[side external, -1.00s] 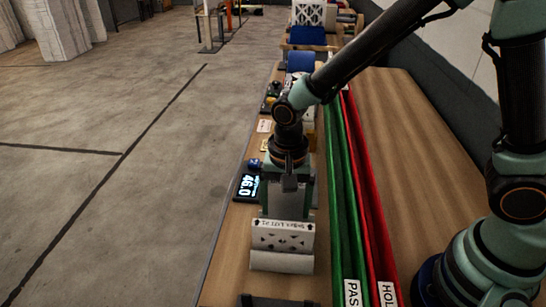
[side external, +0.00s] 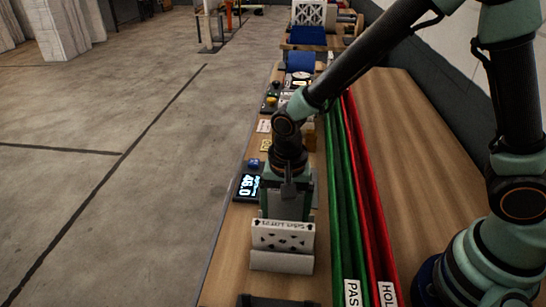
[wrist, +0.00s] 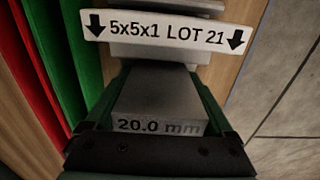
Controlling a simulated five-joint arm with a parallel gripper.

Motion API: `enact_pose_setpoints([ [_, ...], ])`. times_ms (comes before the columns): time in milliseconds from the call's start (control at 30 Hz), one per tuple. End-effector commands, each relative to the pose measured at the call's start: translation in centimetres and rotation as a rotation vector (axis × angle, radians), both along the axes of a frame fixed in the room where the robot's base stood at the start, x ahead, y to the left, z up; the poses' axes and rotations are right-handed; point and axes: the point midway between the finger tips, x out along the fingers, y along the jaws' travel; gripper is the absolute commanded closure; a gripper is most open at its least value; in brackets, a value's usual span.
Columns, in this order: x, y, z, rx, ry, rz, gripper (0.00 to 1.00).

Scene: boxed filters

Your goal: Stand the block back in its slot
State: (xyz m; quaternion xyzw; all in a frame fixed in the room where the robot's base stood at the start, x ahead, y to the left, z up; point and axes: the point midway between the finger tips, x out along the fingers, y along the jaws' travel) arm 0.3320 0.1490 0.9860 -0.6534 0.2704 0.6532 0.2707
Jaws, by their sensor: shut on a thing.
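A grey metal block marked "20.0 mm" (wrist: 160,105) lies between the jaws of my gripper (wrist: 152,140) in the wrist view. My gripper (side external: 287,205) is shut on it and points down over the bench in the side view, where the block itself is not clearly visible. A white holder labelled "5x5x1 LOT 21" (wrist: 165,31) with black arrows stands just beyond the block in the wrist view. The holder (side external: 282,236) also shows right in front of my gripper in the side view. I cannot make out the slot or tell whether the block touches the holder.
A display reading 46.0 (side external: 247,187) stands left of my gripper. Green (side external: 347,190) and red (side external: 367,190) strips run along the right, with PASS and HOLD-type labels. A dark bar (side external: 278,301) lies at the near edge. Bare wood (side external: 420,150) is right of the strips.

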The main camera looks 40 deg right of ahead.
Motion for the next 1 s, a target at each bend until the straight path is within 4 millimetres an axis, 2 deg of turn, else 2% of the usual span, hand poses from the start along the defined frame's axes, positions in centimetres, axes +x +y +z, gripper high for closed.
enact_pose_setpoints([
  [1000, 0.0, 0.0, -1.5, 0.001, -0.001, 0.0, 1.0],
])
